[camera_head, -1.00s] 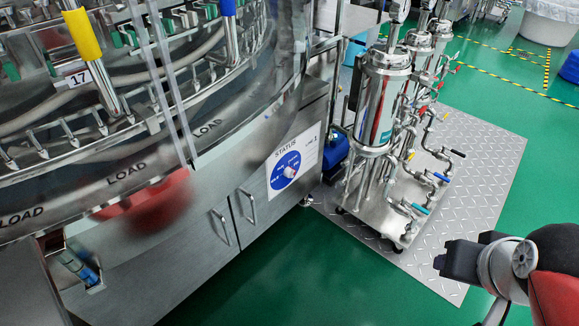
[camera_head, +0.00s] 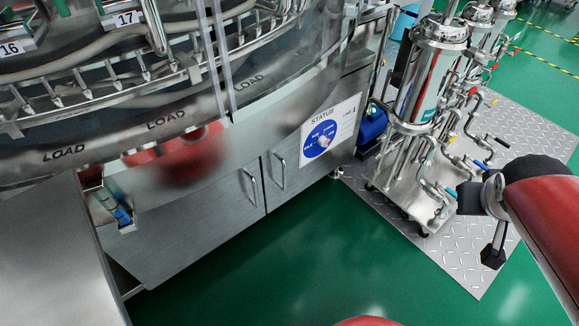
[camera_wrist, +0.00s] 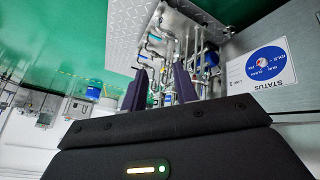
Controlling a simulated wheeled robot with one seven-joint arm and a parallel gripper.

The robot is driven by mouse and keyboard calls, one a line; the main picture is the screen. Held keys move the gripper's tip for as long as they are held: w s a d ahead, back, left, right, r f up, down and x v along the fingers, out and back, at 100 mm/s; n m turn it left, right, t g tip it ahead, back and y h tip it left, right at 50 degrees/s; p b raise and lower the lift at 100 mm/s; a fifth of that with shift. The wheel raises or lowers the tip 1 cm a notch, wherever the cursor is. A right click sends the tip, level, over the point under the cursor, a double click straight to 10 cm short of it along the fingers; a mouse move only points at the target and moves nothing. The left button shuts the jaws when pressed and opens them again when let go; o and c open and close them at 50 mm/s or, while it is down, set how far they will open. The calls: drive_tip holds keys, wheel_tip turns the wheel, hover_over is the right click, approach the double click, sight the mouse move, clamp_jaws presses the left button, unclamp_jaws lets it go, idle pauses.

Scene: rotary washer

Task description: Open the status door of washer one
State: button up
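The STATUS panel (camera_head: 329,130) has a blue dial (camera_head: 320,139) and is marked LINE 1. The left door (camera_head: 200,218) also appears shut, and its handle (camera_head: 250,187) is beside the seam. In the wrist view my gripper (camera_wrist: 160,78) is open, with two dark fingers apart and nothing between them. That view shows the STATUS panel upside down at right (camera_wrist: 262,66); the handles are not visible there. My gripper is clear of the doors.
A pump skid with steel cylinders (camera_head: 437,70), pipes and valves stands on a diamond-plate base (camera_head: 450,262) right of the washer. A steel cabinet (camera_head: 50,260) is at lower left. Green floor (camera_head: 270,275) is clear before the doors.

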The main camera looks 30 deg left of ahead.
drive_tip(key=w+a+f+n+y+b, duration=0.1)
drive_tip(key=w+a+f+n+y, duration=0.1)
drive_tip(key=w+a+f+n, duration=0.5)
drive_tip(key=n+g+y+b, duration=0.3)
drive_tip(key=n+y+b, duration=0.15)
drive_tip(key=y, duration=1.25)
hover_over(285, 186)
drive_tip(key=shift+n, duration=0.25)
drive_tip(key=f, duration=1.8)
drive_tip(key=shift+w+a+f, duration=0.2)
drive_tip(key=shift+w+f, duration=0.05)
drive_tip(key=shift+w, duration=0.05)
clamp_jaws()
